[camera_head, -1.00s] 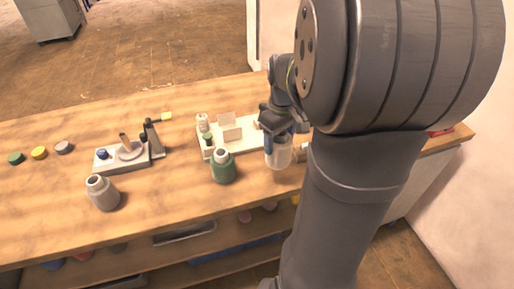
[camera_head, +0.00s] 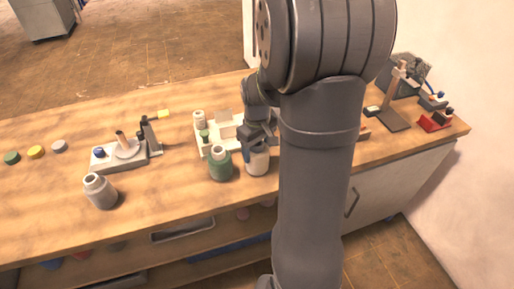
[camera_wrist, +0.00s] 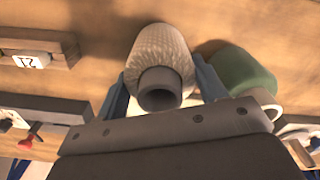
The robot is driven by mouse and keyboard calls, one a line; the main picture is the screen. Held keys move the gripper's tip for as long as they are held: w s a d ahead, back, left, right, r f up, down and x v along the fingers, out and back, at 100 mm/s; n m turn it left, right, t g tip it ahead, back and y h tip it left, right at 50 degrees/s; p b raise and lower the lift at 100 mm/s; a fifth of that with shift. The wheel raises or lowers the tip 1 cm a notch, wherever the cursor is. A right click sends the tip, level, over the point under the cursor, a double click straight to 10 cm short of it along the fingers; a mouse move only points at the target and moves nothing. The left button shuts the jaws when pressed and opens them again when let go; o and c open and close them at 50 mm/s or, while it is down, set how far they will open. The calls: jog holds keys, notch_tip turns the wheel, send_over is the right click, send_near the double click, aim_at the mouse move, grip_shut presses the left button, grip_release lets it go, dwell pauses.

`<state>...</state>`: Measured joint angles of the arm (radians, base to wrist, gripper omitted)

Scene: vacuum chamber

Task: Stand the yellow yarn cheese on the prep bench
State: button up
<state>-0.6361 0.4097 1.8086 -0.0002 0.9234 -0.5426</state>
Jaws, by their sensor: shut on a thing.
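My gripper (camera_head: 256,146) is shut on a pale cream yarn cheese (camera_head: 258,164) with a dark grey core. In the wrist view the cheese (camera_wrist: 158,48) sits upright between my two blue fingers (camera_wrist: 163,95). It looks cream rather than clearly yellow. It is at the prep bench (camera_head: 60,212), just right of a green yarn cheese (camera_head: 220,165), close beside it. I cannot tell whether its base touches the bench top. A grey yarn cheese (camera_head: 100,191) stands farther left. The green one also shows in the wrist view (camera_wrist: 243,75).
A white rack (camera_head: 219,148) with small items stands behind the green cheese. A grey fixture (camera_head: 121,157) is left of it. Coloured discs (camera_head: 36,152) lie at the far left. A stand (camera_head: 395,115) and a red block (camera_head: 435,121) are at the right. The front left bench is clear.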

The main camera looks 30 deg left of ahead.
jog(key=shift+f, duration=0.1)
jog(key=o, duration=1.2)
jog(key=shift+c, duration=0.2)
notch_tip(320, 180, up, 12)
notch_tip(320, 180, down, 12)
jog(key=shift+r, duration=0.2)
notch_tip(320, 180, up, 3)
jog(key=shift+f, duration=0.1)
